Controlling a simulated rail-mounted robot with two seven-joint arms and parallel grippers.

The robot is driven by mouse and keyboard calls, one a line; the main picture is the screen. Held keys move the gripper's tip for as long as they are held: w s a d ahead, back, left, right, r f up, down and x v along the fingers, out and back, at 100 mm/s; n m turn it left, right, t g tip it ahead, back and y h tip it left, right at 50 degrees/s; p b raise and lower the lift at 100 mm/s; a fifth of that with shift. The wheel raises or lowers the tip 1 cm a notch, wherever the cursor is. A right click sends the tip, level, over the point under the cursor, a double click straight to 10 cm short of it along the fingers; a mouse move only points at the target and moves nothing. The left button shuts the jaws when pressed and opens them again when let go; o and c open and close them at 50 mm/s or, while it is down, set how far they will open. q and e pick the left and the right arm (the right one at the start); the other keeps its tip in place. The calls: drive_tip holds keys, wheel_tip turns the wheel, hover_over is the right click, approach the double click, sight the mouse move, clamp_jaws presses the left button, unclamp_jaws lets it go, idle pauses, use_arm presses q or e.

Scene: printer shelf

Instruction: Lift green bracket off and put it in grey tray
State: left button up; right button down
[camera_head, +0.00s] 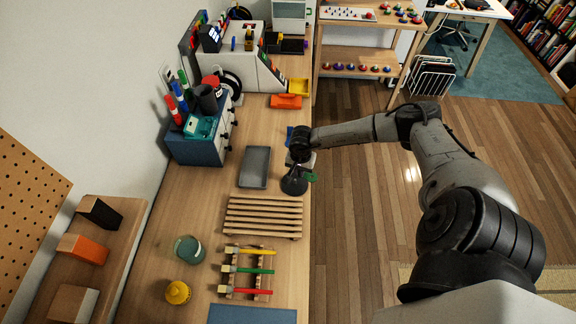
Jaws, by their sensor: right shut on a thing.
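My right arm reaches in from the right to the bench's right edge. My right gripper (303,177) is shut on the green bracket (311,174). Only a small green part of the bracket shows, sticking out to the right of the dark hand. The rest is hidden by the gripper, and I cannot tell whether it touches anything below. The grey tray (255,167) lies on the bench just left of the gripper and looks empty. My left gripper is not in view.
A slatted wooden rack (263,216) lies just in front of the tray. A blue drawer box (196,143) with pens stands to its left. An orange tray (286,101) and a white printer (243,70) are farther back. Brushes lie on a holder (248,270) nearer me.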

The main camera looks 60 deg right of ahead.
drive_tip(key=s+r+p, duration=0.2)
drive_tip(key=s, duration=0.1)
drive_tip(key=s+d+r+p, duration=0.1)
drive_tip(key=s, duration=0.1)
drive_tip(key=shift+s+r+p, duration=0.2)
drive_tip(key=shift+r+p, duration=0.75)
drive_tip(key=shift+r, duration=0.35)
drive_tip(key=shift+r+p, duration=0.7)
drive_tip(key=shift+r, duration=0.45)
drive_tip(key=shift+f, duration=0.1)
